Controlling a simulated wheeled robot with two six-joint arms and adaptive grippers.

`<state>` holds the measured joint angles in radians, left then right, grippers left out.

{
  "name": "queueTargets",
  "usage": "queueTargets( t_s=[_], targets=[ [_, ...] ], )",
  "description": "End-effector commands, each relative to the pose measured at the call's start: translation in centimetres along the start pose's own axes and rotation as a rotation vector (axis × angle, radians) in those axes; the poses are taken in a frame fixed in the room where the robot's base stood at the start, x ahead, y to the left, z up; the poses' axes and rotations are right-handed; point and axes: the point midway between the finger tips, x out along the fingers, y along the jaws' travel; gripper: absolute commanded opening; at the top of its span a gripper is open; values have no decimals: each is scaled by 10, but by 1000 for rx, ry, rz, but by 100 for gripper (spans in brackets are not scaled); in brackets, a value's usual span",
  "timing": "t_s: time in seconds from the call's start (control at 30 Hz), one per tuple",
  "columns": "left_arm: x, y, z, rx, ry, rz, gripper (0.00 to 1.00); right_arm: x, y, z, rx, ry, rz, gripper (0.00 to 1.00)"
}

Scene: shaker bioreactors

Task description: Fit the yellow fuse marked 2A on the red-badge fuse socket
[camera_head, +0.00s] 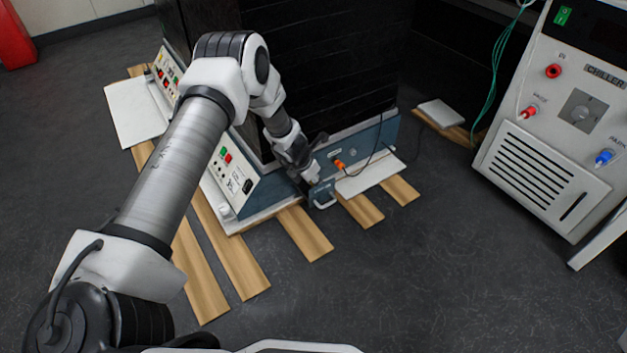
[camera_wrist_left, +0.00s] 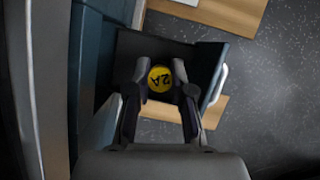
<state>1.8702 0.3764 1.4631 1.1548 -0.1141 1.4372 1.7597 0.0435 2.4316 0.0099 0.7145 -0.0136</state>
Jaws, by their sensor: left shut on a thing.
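The yellow fuse (camera_wrist_left: 160,78), a round disc marked 2A, sits between the fingertips of my left gripper (camera_wrist_left: 160,90) in the left wrist view. The gripper is shut on it. Behind the fuse is a dark open drawer or tray (camera_wrist_left: 132,48) with a pale handle on its right side. In the head view my left gripper (camera_head: 312,176) is low at the corner of the bioreactor base, at this drawer (camera_head: 322,196). The fuse is hidden there. I cannot make out the red-badge fuse socket in either view. My right gripper is not in view.
The blue-grey base panel (camera_head: 376,138) carries an orange plug (camera_head: 340,164) with a black cable. A white control panel (camera_head: 228,172) faces left. Wooden slats (camera_head: 303,233) lie under the base. A chiller (camera_head: 545,150) stands at the right. The floor between is clear.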

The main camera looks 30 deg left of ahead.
Motion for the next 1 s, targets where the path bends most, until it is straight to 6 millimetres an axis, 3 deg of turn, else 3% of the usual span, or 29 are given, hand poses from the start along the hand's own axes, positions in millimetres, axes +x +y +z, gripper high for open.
queueTargets(
  t_s=[0.03,0.1,0.13,0.47,1.0],
  targets=[
    [0,0,0,0,0,0,25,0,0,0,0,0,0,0],
    [0,0,0,0,0,0,50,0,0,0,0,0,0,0],
    [0,0,0,0,0,0,51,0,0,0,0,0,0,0],
    [-4,-1,1,2,1,-4,51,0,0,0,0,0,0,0],
    [-66,1,28,0,-2,0,51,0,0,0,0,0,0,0]
  ],
)
